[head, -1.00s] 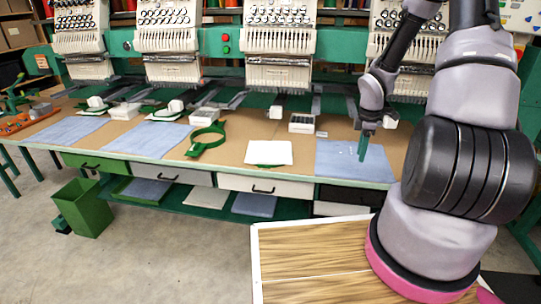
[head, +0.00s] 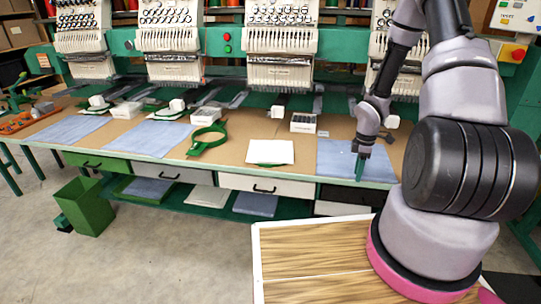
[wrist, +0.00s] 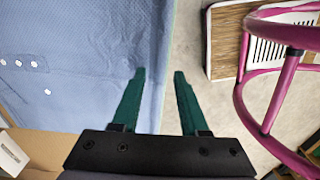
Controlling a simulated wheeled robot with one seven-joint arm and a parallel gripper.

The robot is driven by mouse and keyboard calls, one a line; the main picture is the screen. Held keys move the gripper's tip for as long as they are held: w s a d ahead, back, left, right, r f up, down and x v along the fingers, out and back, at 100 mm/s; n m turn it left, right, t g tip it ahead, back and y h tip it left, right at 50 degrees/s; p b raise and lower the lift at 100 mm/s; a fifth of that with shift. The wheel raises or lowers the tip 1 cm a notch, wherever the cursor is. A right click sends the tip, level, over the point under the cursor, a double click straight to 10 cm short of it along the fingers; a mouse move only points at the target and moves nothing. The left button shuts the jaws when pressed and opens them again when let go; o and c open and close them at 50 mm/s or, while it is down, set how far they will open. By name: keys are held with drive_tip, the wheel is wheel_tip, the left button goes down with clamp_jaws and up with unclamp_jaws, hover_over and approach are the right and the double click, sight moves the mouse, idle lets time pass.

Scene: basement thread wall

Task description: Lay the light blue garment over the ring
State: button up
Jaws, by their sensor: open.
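A light blue garment (head: 338,158) lies flat at the right end of the long table. It also fills the left of the wrist view (wrist: 70,60), with small white buttons. My gripper (head: 361,170) is at its front edge. In the wrist view my gripper (wrist: 159,76) is open and empty; the left finger shows over the garment's edge, the right finger over the floor beyond. I cannot tell whether the fingers touch the cloth. Other light blue garments (head: 150,138) lie further left.
A white folded cloth (head: 266,151) lies between the ring and the garment. Embroidery machine heads (head: 281,50) line the back of the table (head: 236,158). Drawers and a shelf are below its front edge. A green bin (head: 84,208) stands on the floor at left.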

clamp_jaws()
drive_tip(key=shift+r, duration=2.45)
